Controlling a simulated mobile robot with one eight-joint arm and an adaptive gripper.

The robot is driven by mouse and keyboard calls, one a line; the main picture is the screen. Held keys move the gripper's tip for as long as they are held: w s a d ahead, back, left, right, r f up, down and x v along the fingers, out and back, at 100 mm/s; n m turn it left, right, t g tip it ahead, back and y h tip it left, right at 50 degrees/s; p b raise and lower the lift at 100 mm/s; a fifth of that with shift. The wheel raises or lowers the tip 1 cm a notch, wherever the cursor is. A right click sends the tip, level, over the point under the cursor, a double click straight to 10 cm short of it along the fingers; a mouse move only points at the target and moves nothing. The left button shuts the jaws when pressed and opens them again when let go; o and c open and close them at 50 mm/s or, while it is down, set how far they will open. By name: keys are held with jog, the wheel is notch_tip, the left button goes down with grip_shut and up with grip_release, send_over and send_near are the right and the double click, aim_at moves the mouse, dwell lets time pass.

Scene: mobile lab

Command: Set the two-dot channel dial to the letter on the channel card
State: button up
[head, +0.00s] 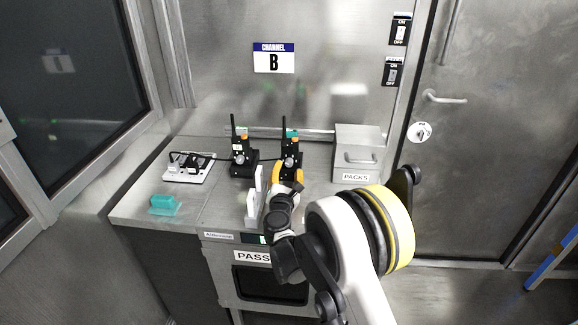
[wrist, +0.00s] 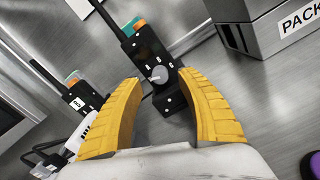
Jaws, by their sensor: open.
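The channel card (head: 273,62) on the back wall shows a large letter B. Two black radios with antennas stand on the bench, a left radio (head: 241,152) and a right radio (head: 289,148). In the wrist view the right radio (wrist: 146,47) has a round grey dial (wrist: 158,75) with small white marks around it. I cannot tell its dot count or its setting. My gripper (wrist: 160,78) is open, its yellow fingers on either side of the dial with gaps. In the head view my gripper (head: 288,173) is in front of the right radio. The left radio (wrist: 85,92) also shows in the wrist view.
A grey box labelled PACKS (head: 357,155) stands right of the radios. A white upright plate (head: 255,195) stands close left of my gripper. A teal block (head: 165,205) and a white tray (head: 186,175) with parts lie at the left.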

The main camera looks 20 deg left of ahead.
aim_at(289, 164)
jog(key=v, duration=0.8)
jog(key=shift+s, duration=0.3)
jog(key=n+p, duration=0.1)
jog(key=n, duration=0.1)
jog(key=n+p, duration=0.1)
jog(key=shift+w+a+r+p, duration=0.15)
jog(key=shift+w+r+p, duration=0.15)
jog(key=shift+w, duration=0.05)
jog(key=shift+w+a+f+n+p, duration=0.1)
jog(key=shift+w+n+p, duration=0.15)
jog(key=shift+n, duration=0.25)
jog(key=shift+w+f+n+p, duration=0.15)
jog(key=shift+n+p, duration=0.1)
jog(key=shift+n, duration=0.25)
jog(key=b+x, duration=0.3)
jog(key=x, duration=0.6)
jog(key=shift+w+f, duration=0.2)
jog(key=shift+w, duration=0.05)
jog(key=shift+w+a+r+b, duration=0.15)
jog(key=shift+w+b, duration=0.15)
jog(key=shift+w, duration=0.2)
